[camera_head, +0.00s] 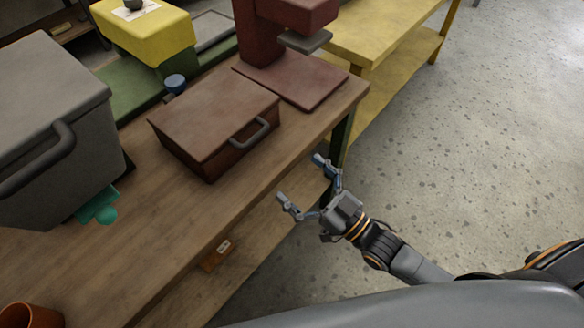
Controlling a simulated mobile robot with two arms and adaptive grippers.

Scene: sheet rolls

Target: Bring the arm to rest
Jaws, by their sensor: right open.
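My right gripper (300,184) is open, with its two fingers spread apart and nothing between them. It hangs in front of the long wooden table (150,235), near the table's front right edge. Its arm comes in from the lower right. A brown-red box with a dark handle (215,120) lies on the table, to the left of the gripper and apart from it. My left gripper does not show.
A grey lidded case (50,110) stands at the left, with a teal item (99,206) by it. A dark red machine (264,35) stands behind the box. A lower shelf (225,275) runs under the table. Speckled floor (470,150) at the right is clear.

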